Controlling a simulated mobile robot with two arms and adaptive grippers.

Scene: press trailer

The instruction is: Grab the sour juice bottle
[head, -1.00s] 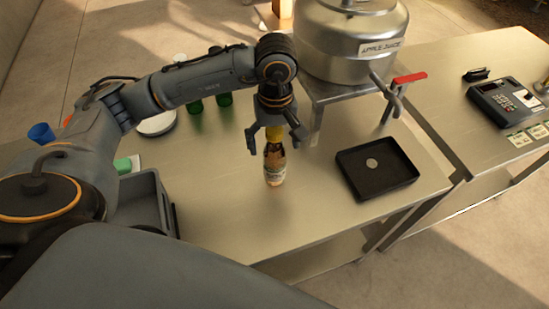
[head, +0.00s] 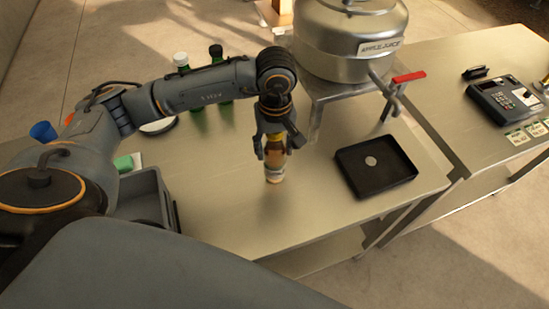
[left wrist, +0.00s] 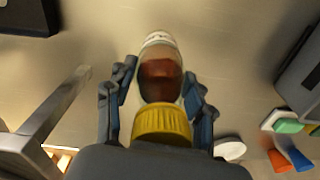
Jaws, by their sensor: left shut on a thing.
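The juice bottle (head: 275,172), with amber-brown contents, a pale label and a yellow cap, stands upright on the metal table. My left gripper (head: 275,152) is around its upper part from above, with fingers closed on both sides. In the left wrist view the bottle (left wrist: 160,80) lies between the two blue-grey fingers, its yellow cap (left wrist: 162,124) close to the palm. The label's words are too small to read. My right gripper is not in view.
A black tray (head: 405,182) with a round disc lies to the right. A steel apple juice tank (head: 350,45) with a red-handled tap (head: 408,77) stands behind. Green bottles (head: 216,54) stand behind my arm. A grey bin (head: 148,205) is at left. The table front is clear.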

